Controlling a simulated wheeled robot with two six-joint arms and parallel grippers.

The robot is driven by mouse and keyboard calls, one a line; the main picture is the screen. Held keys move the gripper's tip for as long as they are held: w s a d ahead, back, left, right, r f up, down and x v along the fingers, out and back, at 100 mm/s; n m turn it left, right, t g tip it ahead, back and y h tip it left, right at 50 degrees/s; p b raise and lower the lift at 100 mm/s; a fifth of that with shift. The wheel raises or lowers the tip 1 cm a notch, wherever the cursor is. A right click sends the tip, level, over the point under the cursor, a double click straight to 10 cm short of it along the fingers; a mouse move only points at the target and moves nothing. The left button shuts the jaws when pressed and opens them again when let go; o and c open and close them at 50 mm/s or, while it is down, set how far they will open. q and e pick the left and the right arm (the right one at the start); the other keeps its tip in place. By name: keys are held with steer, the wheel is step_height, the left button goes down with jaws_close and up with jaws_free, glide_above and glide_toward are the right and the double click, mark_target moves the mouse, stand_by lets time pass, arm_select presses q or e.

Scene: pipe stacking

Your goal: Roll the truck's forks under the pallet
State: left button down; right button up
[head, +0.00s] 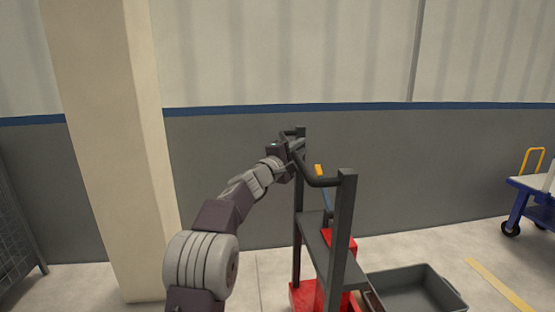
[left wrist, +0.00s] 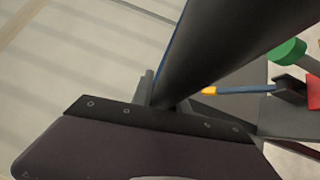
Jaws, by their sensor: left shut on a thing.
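In the left wrist view the dark handle bar (left wrist: 225,45) runs up and right from between the fingers. The truck's forks and the pallet do not show in either view. My right gripper is out of view.
A grey open bin (head: 415,292) is at the truck's right. A blue cart (head: 530,205) stands farther right. A beige pillar (head: 110,150) and mesh panel (head: 18,235) stand left. A yellow floor line (head: 498,285) lies right. The wrist view also shows a green knob (left wrist: 288,52).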

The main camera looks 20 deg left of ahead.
arm_select(q)
steer(key=w+d, duration=0.3)
steer(key=d, duration=0.3)
steer(key=shift+w+r, duration=0.15)
steer(key=shift+r, duration=0.05)
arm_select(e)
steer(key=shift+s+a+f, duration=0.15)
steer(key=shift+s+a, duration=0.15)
arm_select(q)
steer(key=shift+w+d, duration=0.15)
steer(key=shift+d, duration=0.05)
steer(key=c, duration=1.3)
jaws_free()
steer(key=shift+w+d, duration=0.25)
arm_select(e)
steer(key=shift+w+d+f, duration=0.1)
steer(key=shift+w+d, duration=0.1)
arm_select(q)
steer(key=shift+f, duration=0.1)
